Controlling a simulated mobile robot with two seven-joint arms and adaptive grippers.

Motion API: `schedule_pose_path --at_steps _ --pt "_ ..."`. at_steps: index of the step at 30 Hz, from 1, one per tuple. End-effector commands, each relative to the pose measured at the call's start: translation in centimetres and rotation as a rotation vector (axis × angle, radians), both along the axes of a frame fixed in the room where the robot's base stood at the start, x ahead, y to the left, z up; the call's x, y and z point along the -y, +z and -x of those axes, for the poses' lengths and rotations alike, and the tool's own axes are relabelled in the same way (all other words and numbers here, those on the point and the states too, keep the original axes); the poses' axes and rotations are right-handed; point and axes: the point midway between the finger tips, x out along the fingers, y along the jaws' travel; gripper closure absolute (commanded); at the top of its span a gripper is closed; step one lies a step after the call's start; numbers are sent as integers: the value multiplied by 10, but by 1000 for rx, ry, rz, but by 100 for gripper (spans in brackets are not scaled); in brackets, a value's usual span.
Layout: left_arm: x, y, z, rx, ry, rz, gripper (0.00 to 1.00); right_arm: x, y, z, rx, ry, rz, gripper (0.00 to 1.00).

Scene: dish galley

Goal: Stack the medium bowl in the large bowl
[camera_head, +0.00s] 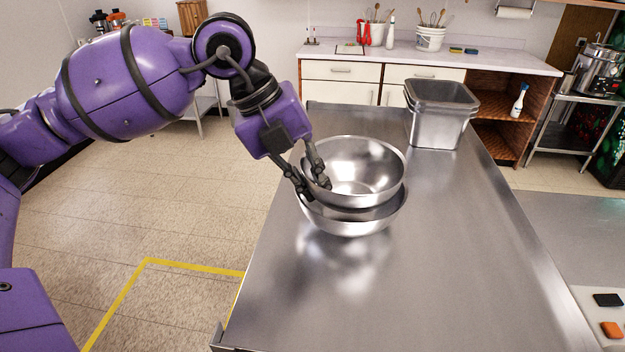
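The medium bowl (370,176) is shiny steel and sits over the large bowl (350,226), on the steel table. The medium bowl's rim stands above the large bowl's rim, and its lower part is inside or just over the large bowl. I cannot tell whether their bottoms touch. My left gripper (315,190) is at the left side of the medium bowl, one finger inside the rim and one outside, shut on its wall. The large bowl's inside is hidden by the medium bowl. My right gripper is not in view.
Steel pans (438,118) stand stacked at the table's far end. The steel table (400,290) is bare in front of and right of the bowls. A white board (590,300) with a black and an orange item lies at the lower right. A counter stands beyond.

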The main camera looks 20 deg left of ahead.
Motion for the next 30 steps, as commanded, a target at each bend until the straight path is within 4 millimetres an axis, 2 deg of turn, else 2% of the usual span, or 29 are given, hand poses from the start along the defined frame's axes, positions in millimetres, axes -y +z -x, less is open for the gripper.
schedule_pose_path --at_steps 2,3,8,20,23,30 --pt "0 0 0 0 0 0 100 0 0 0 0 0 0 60" --pt "0 0 0 0 0 0 85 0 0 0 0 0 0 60" --pt "0 0 0 0 0 0 64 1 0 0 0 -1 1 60" --pt "-3 5 1 0 1 -1 64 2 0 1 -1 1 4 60" --pt "-8 18 3 2 2 -1 64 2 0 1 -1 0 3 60" --pt "-28 65 13 5 4 -2 64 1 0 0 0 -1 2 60"
